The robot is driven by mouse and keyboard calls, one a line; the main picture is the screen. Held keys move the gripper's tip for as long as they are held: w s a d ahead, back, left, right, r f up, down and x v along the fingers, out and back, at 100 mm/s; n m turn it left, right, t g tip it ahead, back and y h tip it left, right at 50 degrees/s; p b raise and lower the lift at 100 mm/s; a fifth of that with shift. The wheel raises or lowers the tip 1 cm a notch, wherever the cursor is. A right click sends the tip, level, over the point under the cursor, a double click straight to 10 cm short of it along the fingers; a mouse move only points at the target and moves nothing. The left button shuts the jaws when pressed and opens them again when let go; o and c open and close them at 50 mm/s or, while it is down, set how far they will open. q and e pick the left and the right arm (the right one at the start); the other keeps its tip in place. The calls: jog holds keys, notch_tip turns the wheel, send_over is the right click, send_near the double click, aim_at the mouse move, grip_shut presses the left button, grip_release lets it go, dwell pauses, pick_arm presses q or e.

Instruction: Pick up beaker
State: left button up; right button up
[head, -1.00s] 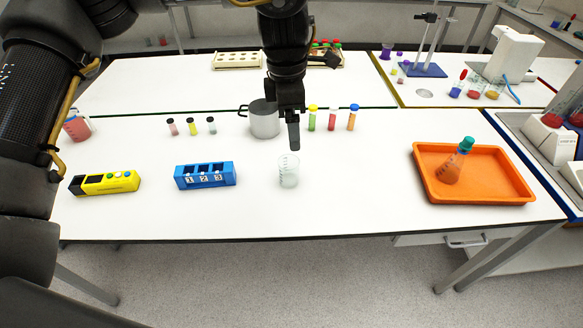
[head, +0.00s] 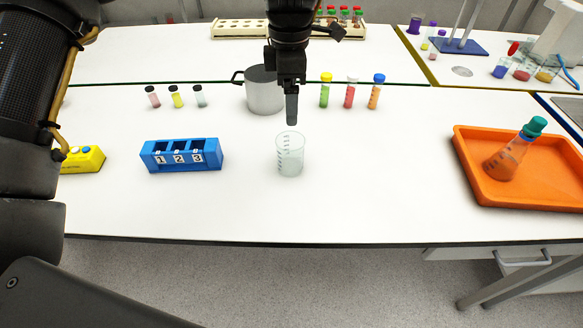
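A clear glass beaker (head: 290,158) stands upright on the white table, near the middle of the head view. It looks empty and has dark graduation marks. My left gripper (head: 292,110) points down, just above and behind the beaker in the picture. A small gap shows between its tip and the beaker's rim. The gripper is seen edge-on with one finger hiding the other, so its opening does not show. Nothing shows held in it. My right gripper is out of view.
A blue numbered rack (head: 181,160) is left of the beaker, and a yellow block (head: 84,160) further left. A grey metal pot (head: 264,95) stands behind, with capped vials (head: 350,93) to its right. An orange tray (head: 545,194) holds a stoppered flask (head: 508,158). Table around the beaker is clear.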

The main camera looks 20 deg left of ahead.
aim_at(290, 135)
pick_arm(q)
notch_tip(290, 135, down, 9)
jog(key=b, duration=0.2)
jog(key=shift+f+b, duration=0.15)
jog(key=shift+b, duration=0.2)
jog(key=shift+f, duration=0.6)
jog(key=f, duration=0.2)
jog(key=f+p, duration=0.1)
jog(key=f, duration=0.1)
jog(key=shift+w+a+f, duration=0.1)
jog(key=shift+w+f, duration=0.1)
jog(key=shift+f, duration=0.2)
jog(key=c, duration=1.1)
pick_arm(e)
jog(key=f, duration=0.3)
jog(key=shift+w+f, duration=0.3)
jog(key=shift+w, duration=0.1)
